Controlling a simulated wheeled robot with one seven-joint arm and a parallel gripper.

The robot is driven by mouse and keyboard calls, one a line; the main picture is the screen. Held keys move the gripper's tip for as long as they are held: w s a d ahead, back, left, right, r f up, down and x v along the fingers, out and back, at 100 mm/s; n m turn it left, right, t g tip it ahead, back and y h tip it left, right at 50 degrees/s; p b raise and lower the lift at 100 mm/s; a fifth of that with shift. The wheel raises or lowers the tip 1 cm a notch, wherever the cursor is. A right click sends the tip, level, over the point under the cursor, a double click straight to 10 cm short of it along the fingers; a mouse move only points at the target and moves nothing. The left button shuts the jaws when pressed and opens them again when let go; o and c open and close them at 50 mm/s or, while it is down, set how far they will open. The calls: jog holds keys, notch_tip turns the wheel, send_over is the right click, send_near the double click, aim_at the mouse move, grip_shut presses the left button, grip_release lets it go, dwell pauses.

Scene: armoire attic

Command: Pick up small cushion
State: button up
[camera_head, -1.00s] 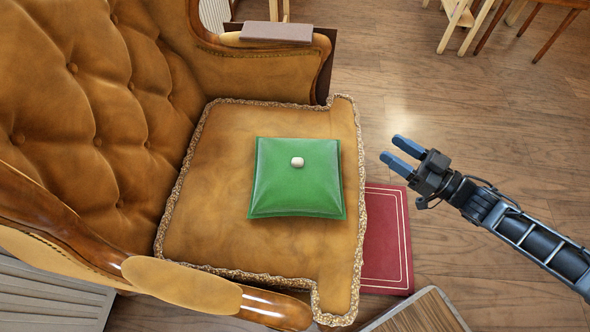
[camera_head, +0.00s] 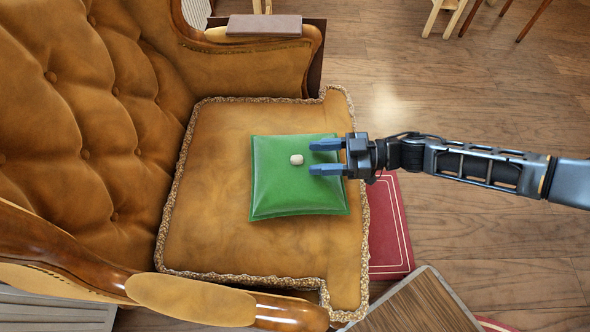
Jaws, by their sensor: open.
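A green square cushion (camera_head: 285,190) lies on the seat of a tan tufted armchair (camera_head: 215,225). A small pale, rounded object (camera_head: 296,159) sits on the cushion near its middle. My gripper (camera_head: 318,157) reaches in from the right, above the right part of the cushion. Its two blue fingers are apart and point left, with nothing between them. The pale object is just left of the upper fingertip. I cannot tell how high the fingers are above the cushion.
A flat brown item (camera_head: 263,26) rests on the chair's far armrest. A red box or book (camera_head: 388,230) lies on the floor right of the seat. A wooden-topped piece (camera_head: 420,305) stands at the bottom right. Wooden floor (camera_head: 480,240) is open on the right.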

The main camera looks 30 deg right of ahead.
aim_at(297, 168)
jog(key=x, duration=0.4)
jog(key=shift+w+a+f+b, duration=0.1)
jog(key=shift+f+b, duration=0.05)
jog(key=shift+b, duration=0.15)
jog(key=shift+c, duration=0.4)
jog(key=shift+w, duration=0.1)
grip_shut()
